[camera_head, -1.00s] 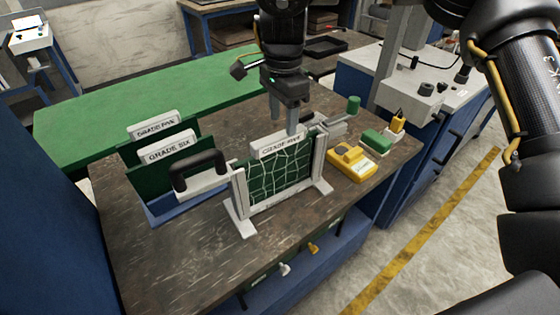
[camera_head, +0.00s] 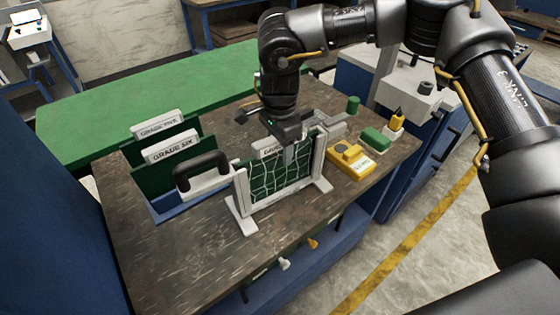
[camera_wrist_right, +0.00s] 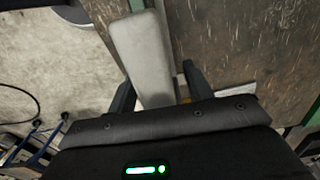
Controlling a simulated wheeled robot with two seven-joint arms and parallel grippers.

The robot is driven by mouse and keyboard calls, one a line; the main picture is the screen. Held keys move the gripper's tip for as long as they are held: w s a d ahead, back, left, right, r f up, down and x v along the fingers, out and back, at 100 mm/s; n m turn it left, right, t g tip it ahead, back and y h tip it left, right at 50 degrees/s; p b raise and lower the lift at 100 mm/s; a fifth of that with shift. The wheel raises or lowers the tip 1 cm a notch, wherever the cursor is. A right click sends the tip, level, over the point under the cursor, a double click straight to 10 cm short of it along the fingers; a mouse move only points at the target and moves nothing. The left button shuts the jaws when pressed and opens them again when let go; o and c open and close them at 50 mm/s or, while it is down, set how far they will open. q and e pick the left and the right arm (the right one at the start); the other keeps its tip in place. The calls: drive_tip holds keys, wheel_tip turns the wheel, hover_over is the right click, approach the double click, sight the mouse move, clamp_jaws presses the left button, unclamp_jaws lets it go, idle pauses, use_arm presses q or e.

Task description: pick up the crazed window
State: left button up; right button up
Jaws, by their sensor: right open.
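The crazed window (camera_head: 270,180) is a dark green panel covered with pale crack lines. It stands upright in a white frame (camera_head: 241,203) on the brown worktable, with a white label tab (camera_head: 268,152) along its top, partly hidden by my gripper. My right gripper (camera_head: 288,152) points down at the window's top edge, right of the label's middle. In the right wrist view my open fingers (camera_wrist_right: 157,78) stand either side of a pale grey bar (camera_wrist_right: 143,55); I cannot tell whether it is the tab or a frame part. Contact cannot be told. My left gripper is not in view.
Left of the frame is a black handle (camera_head: 202,168) and a blue rack (camera_head: 172,210) with dark green panels labelled Grade Five and Grade Six (camera_head: 171,147). A yellow meter (camera_head: 350,160) and a green block (camera_head: 375,139) stand right. The front tabletop is clear.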

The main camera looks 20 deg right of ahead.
clamp_jaws()
drive_tip(key=shift+r, duration=0.15)
idle(0.4)
